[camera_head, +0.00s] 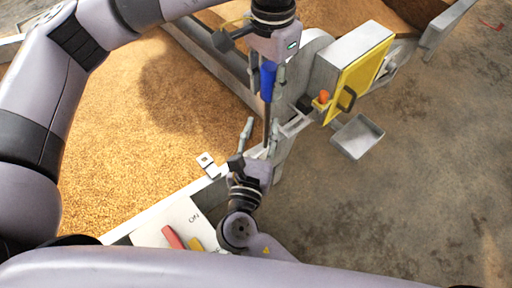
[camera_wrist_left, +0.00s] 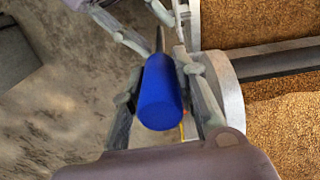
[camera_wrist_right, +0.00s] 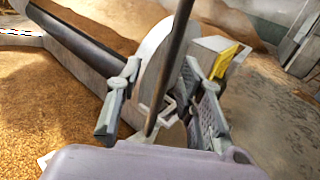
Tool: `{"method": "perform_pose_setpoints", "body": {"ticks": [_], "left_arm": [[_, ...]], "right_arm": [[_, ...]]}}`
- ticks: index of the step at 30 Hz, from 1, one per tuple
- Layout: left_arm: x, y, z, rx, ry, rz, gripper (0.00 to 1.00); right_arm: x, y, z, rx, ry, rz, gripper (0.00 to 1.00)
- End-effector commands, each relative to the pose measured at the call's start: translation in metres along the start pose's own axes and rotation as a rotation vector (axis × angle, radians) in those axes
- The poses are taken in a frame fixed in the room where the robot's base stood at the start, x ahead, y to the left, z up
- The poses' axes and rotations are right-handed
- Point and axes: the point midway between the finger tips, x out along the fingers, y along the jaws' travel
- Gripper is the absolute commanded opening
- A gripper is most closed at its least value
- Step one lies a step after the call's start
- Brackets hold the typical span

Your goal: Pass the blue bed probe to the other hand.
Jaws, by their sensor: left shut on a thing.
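The blue bed probe (camera_head: 268,82) has a blue handle and a thin dark metal rod that points down toward my right gripper in the head view. My left gripper (camera_head: 267,84) is shut on the blue handle; the handle also shows between its fingers in the left wrist view (camera_wrist_left: 160,92). My right gripper (camera_head: 260,138) is lower, with its fingers spread apart. In the right wrist view the probe's rod (camera_wrist_right: 170,70) passes between the open fingers of that gripper (camera_wrist_right: 160,105), with visible gaps on both sides. The handle is not visible there.
A bed of grain (camera_head: 130,110) lies left, bordered by a metal wall. A grey box with a yellow panel (camera_head: 358,80) and an orange knob (camera_head: 323,97) stands right of the probe. A small metal tray (camera_head: 357,137) juts out below it. Concrete floor lies right.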

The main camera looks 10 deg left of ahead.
Motion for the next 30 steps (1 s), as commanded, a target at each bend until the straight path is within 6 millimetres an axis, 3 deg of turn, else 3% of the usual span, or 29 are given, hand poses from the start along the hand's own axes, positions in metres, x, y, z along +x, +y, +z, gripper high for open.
{"method": "perform_pose_setpoints", "body": {"ticks": [7, 17, 30], "left_arm": [[0.000, 0.000, 0.000, 0.000, 0.001, 0.000, 0.00], [0.000, 0.000, 0.000, 0.000, 0.001, 0.000, 0.00], [0.000, 0.000, 0.000, 0.001, 0.002, 0.001, 0.00]], "right_arm": [[0.026, 0.000, 0.000, 0.001, 0.000, -0.001, 0.35], [0.030, 0.000, 0.000, 0.001, 0.001, 0.000, 0.35], [0.029, 0.000, 0.000, 0.001, 0.001, 0.001, 0.07]]}}
